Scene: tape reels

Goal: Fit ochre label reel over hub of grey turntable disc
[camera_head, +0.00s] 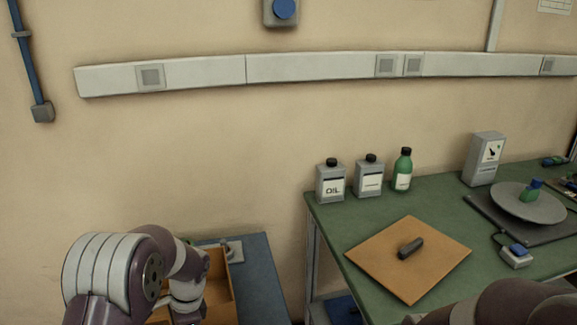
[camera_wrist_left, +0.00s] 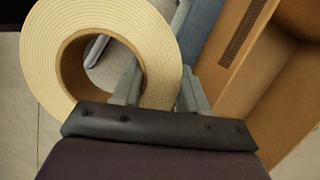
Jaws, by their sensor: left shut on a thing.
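My left gripper (camera_wrist_left: 158,88) is shut on the wall of a pale cream reel (camera_wrist_left: 50,70) with a brown core. One finger is inside the core hole and the other is outside the rim. The reel looks more cream than ochre and is not visible in the head view. The grey turntable disc (camera_head: 510,205) is at the far right of the green bench, with a green and blue piece (camera_head: 532,191) standing at its middle. I cannot make out the hub's shape clearly. My right arm shows at the bottom right, but its gripper is out of view.
A wooden box (camera_head: 218,283) sits on a blue surface (camera_head: 262,285) by my left arm; its wall (camera_wrist_left: 236,45) is right of the reel. The green bench (camera_head: 335,218) bears an orange-brown board (camera_head: 390,265) with a dark block, two grey cans, a green bottle and a gauge box (camera_head: 484,160).

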